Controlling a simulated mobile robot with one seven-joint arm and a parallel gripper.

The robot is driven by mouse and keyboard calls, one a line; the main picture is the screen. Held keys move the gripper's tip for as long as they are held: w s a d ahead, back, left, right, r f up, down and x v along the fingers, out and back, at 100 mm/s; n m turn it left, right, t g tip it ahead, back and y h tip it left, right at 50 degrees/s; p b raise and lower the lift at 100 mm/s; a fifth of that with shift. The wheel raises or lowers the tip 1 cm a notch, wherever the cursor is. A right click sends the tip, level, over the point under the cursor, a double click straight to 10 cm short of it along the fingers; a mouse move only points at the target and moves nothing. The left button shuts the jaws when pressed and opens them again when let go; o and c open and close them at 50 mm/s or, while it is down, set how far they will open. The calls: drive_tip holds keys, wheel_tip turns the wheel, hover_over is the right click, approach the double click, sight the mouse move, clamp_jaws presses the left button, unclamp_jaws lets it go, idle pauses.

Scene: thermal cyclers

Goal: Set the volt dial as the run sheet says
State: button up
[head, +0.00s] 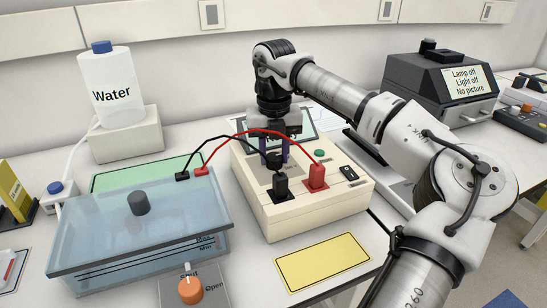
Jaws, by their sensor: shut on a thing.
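The cream power supply box (318,215) stands mid-bench, with a black plug (281,186) and a red plug (317,176) in its top. My gripper (275,158) points down over the box, behind the black plug. Its purple fingers are shut on a dark knob, which I take to be the volt dial; fingers and plug hide most of it, so its pointer and scale cannot be read. A pale display (298,128) behind the gripper is largely covered. I cannot make out a readable run sheet.
Black and red leads (240,133) arch from the box to the blue lidded tank (100,226) at left. A water bottle (110,90), an orange drain knob (190,290) and a dark imager (440,85) stand around. A blank yellow card (322,262) lies in front.

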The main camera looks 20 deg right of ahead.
sight(275, 155)
drive_tip(key=m+b, duration=0.2)
drive_tip(key=m, duration=0.3)
drive_tip(key=shift+d+m, duration=0.1)
drive_tip(key=shift+m, duration=0.3)
idle(0.4)
drive_tip(key=o, duration=1)
drive_tip(key=shift+c, duration=0.2)
drive_tip(key=shift+r, duration=0.15)
wheel_tip(275, 155, up, 14)
drive_tip(key=shift+f, duration=0.2)
